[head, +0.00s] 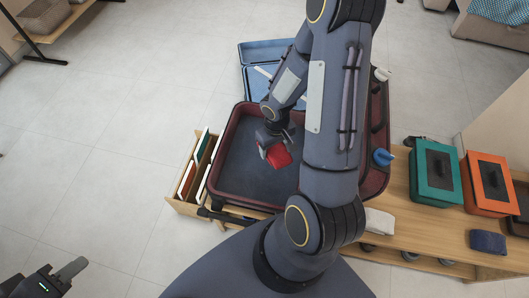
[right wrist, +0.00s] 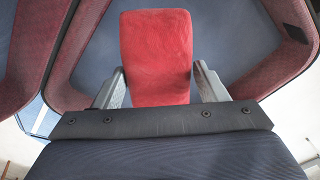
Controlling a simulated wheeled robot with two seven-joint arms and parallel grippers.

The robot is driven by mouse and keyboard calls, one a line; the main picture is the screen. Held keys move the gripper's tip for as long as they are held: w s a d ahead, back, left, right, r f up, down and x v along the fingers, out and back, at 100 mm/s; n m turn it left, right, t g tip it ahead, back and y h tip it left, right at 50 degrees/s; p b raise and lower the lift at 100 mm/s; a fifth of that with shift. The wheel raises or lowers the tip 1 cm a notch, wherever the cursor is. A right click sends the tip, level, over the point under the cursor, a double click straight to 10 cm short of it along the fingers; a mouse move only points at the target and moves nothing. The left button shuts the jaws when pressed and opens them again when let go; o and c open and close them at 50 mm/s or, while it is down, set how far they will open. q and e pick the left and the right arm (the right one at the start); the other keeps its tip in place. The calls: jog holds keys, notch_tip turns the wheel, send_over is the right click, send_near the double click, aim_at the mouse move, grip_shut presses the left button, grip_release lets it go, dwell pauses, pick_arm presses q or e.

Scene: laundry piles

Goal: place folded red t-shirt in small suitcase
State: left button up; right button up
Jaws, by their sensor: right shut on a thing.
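A folded red t-shirt (head: 279,155) is a small block in my right gripper (head: 268,139). In the right wrist view the red t-shirt (right wrist: 156,55) sits between both fingers of the right gripper (right wrist: 157,78), which is shut on it. It hangs over the dark lining of an open maroon suitcase (head: 228,115); its height above the lining is unclear. A light blue open case (head: 262,52) lies behind, partly hidden by my right arm. Which case is the small suitcase is unclear. My left gripper (head: 62,278) is at the lower left, far from the cases; its opening is unclear.
A wooden bench (head: 400,222) carries a green box (head: 435,172), an orange box (head: 492,182) and a folded dark blue cloth (head: 488,242) at the right. A wooden holder with upright items (head: 197,166) stands left of the maroon suitcase. The left floor is mostly clear.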

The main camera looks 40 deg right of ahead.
jog(key=w+f, duration=0.2)
jog(key=f, duration=0.1)
jog(key=w+f, duration=0.2)
jog(key=shift+a+f+b, duration=0.15)
jog(key=shift+a+b, duration=0.1)
jog(key=shift+b, duration=0.15)
jog(key=shift+w+f+b, duration=0.15)
jog(key=shift+f+b, duration=0.05)
jog(key=shift+f, duration=0.65)
jog(key=shift+w+f+b, duration=0.1)
jog(key=shift+f+b, duration=0.05)
jog(key=shift+f, duration=0.7)
jog(key=shift+f, duration=0.1)
jog(key=shift+f, duration=0.15)
jog(key=o, duration=1.1)
